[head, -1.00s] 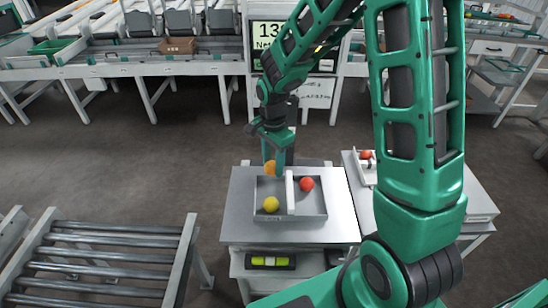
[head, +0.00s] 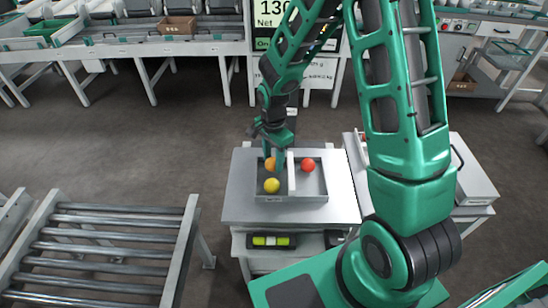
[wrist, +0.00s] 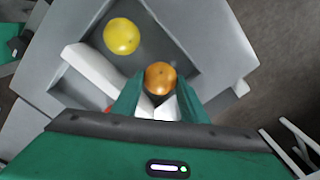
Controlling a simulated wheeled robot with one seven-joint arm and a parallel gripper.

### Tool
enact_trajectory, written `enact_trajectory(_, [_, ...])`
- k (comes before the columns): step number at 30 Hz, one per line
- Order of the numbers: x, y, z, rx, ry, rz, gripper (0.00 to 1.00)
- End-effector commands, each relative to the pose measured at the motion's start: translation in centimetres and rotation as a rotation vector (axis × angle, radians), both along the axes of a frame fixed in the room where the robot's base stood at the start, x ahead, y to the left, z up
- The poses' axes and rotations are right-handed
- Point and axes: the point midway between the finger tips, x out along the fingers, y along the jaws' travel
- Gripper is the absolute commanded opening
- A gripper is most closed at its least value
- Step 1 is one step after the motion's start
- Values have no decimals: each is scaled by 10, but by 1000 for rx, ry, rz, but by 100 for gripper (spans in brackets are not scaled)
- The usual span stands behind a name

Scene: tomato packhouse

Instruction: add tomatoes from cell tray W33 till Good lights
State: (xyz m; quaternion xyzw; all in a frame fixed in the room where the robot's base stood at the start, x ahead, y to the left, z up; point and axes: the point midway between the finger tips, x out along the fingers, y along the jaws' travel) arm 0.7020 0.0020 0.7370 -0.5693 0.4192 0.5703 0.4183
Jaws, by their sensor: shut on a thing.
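My gripper (head: 278,161) is shut on an orange tomato (head: 270,164). In the wrist view the orange tomato (wrist: 160,78) sits between the two green fingertips (wrist: 158,92), over the compartment with the yellow tomato (wrist: 121,36). I cannot tell whether it touches the floor. The grey two-part tray (head: 290,199) stands on a grey bench. The yellow tomato (head: 271,186) lies in its left compartment and a red tomato (head: 308,165) in its right one. The display (head: 272,12) reads 130 at its visible part, "Net" below; my arm hides the rest. No W33 label is readable.
A green-and-black device (head: 270,241) sits on the shelf below the bench. A roller conveyor (head: 100,250) stands at left. A pale bench (head: 470,180) at right is partly behind my arm. Packing tables with a brown box (head: 178,27) line the back. Grey floor between is clear.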

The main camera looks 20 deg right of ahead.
Motion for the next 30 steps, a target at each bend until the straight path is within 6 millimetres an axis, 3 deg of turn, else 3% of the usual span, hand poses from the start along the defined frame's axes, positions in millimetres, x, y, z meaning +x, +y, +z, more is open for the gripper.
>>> enact_trajectory(30, [0,-1,-6,0,0,-1,28])
